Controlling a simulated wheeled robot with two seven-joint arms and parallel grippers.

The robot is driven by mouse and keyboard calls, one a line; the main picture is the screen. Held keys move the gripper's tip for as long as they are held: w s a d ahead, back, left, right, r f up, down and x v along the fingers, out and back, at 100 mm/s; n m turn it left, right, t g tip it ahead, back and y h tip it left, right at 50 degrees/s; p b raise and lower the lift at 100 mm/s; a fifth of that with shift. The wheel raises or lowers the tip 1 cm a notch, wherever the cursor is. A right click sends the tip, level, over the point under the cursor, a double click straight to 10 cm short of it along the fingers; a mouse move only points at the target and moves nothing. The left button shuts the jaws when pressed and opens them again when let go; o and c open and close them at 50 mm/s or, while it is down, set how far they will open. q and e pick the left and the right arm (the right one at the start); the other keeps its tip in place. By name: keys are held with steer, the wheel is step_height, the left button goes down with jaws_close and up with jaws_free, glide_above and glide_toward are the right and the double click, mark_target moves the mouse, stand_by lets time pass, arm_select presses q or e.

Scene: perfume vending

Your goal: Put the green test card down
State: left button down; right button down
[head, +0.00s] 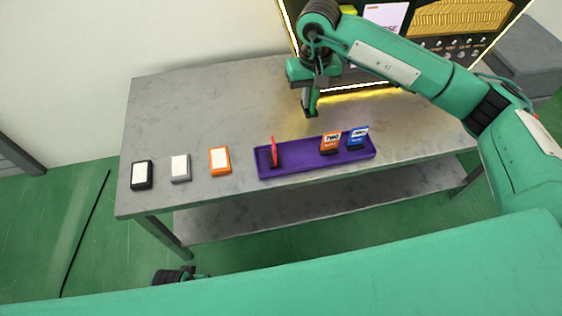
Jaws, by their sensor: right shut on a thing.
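I cannot tell whether the card's lower end touches the table. A purple tray (305,168) lies in front of the gripper, holding a red card (273,152) at left, an orange card (330,142) and a blue card (358,137) at right. A dark, green-tipped part low at left (188,273) may be my left gripper; its jaws are unclear.
A black (142,174), a grey (181,167) and an orange (220,160) white-topped block stand in a row left of the tray. The lit machine (458,18) stands at the back right. The table's back left (200,105) is clear.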

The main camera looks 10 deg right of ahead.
steer(key=shift+w+a+f, duration=0.1)
steer(key=shift+a+f, duration=0.15)
steer(key=shift+f, duration=0.05)
step_height(320, 180, down, 19)
steer(key=shift+f+p, duration=0.1)
steer(key=shift+p, duration=0.25)
arm_select(q)
steer(key=shift+s+a+f, duration=0.25)
steer(key=shift+f, duration=0.15)
arm_select(e)
steer(key=shift+f, duration=0.15)
arm_select(q)
steer(key=shift+f, duration=0.1)
arm_select(e)
steer(key=shift+f, duration=0.1)
steer(key=c, duration=1.6)
jaws_free()
steer(key=shift+c, duration=0.2)
steer(key=shift+o, duration=0.4)
arm_select(q)
steer(key=shift+r, duration=0.55)
